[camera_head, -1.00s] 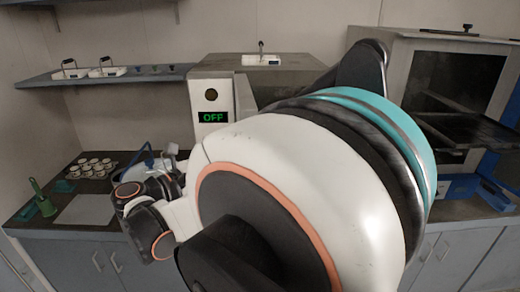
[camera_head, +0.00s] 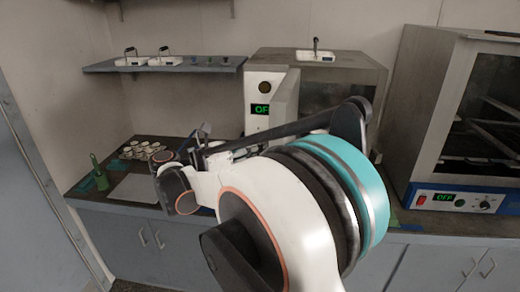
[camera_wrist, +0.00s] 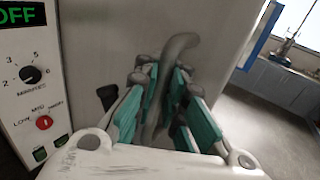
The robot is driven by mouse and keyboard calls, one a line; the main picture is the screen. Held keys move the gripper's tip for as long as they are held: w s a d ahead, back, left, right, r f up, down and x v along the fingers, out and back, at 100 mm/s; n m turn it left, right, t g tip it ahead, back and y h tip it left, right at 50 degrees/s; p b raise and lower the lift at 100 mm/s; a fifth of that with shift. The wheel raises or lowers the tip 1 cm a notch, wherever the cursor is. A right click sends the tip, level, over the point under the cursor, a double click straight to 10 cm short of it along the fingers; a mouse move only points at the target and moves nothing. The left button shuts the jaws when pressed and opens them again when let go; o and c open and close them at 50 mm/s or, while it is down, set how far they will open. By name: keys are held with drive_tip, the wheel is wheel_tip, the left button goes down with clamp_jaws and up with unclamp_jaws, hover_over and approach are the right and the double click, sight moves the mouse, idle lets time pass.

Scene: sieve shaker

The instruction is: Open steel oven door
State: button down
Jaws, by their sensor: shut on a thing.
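The steel oven (camera_head: 350,62) stands on the counter in the middle of the head view, with an OFF display on its left panel. Its door (camera_head: 286,98) stands out from the front, partly open, with a dark interior showing to the right. In the wrist view, my gripper (camera_wrist: 160,85) has its teal-padded fingers closed around the curved grey door handle (camera_wrist: 180,45). The control panel (camera_wrist: 32,85) with its dials shows at the left there. In the head view my arm hides the lower door and the handle.
A second oven (camera_head: 425,110) with racks and a blue control panel stands to the right. A shelf (camera_head: 165,66) with white trays hangs at the back left. Small cups (camera_head: 140,149) and a green tool (camera_head: 98,170) are on the left counter. Open floor shows at right in the wrist view.

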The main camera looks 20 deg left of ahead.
drive_tip(key=c, duration=2.1)
unclamp_jaws()
drive_tip(key=shift+s+f, duration=0.15)
drive_tip(key=o, duration=0.4)
drive_tip(key=shift+s+a, duration=0.2)
drive_tip(key=shift+s, duration=0.1)
drive_tip(key=shift+o, duration=0.2)
drive_tip(key=shift+w+d, duration=0.1)
drive_tip(key=shift+w, duration=0.15)
drive_tip(key=v, duration=1.2)
drive_tip(key=shift+w, duration=0.1)
